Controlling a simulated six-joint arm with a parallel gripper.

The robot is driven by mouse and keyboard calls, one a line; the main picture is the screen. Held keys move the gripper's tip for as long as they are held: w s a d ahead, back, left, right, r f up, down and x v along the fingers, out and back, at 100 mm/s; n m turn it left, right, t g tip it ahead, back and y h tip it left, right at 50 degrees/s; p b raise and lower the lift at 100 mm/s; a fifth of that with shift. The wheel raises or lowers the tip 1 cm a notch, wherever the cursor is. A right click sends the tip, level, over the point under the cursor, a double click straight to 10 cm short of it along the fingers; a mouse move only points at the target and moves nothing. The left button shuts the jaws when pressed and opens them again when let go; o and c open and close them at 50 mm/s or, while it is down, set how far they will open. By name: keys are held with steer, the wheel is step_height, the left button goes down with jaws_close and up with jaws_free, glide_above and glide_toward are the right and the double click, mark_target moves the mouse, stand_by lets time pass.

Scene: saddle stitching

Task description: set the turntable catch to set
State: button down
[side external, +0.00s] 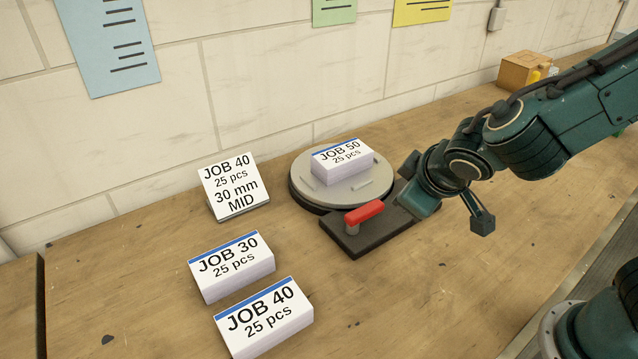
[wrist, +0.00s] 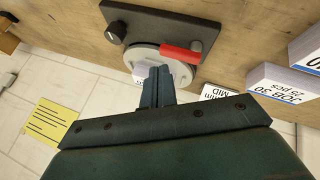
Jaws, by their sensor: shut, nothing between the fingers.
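The turntable (side external: 308,190) is a round grey disc beside a dark base plate (side external: 362,240). The catch is a red lever (side external: 365,212) on a grey post at the plate's left end, lying along the disc's near edge. In the wrist view the red lever (wrist: 181,54) overlaps the disc's rim (wrist: 133,58). No set marking is readable. My gripper (side external: 408,164) is over the plate's right end, right of the lever and apart from it. In the wrist view its fingers (wrist: 157,84) are together and empty, hiding part of the disc.
A JOB 50 stack (side external: 343,170) sits on the disc. JOB 30 (side external: 236,280) and JOB 40 (side external: 285,330) stacks and a sign (side external: 236,187) stand at left. A black knob (wrist: 116,32) is on the plate's other end.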

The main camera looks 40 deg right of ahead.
steer(key=shift+v, duration=1.05)
steer(key=shift+d, duration=0.1)
steer(key=s+d+r+m+y, duration=0.1)
steer(key=s+d+r, duration=0.3)
steer(key=s, duration=0.3)
steer(key=s+d+r+m+g+y, duration=0.1)
steer(key=s+d+r+m+y, duration=0.1)
steer(key=s+d+r, duration=0.2)
steer(key=s+d, duration=0.2)
steer(key=s, duration=0.1)
steer(key=shift+s+r, duration=0.3)
steer(key=shift+s, duration=0.05)
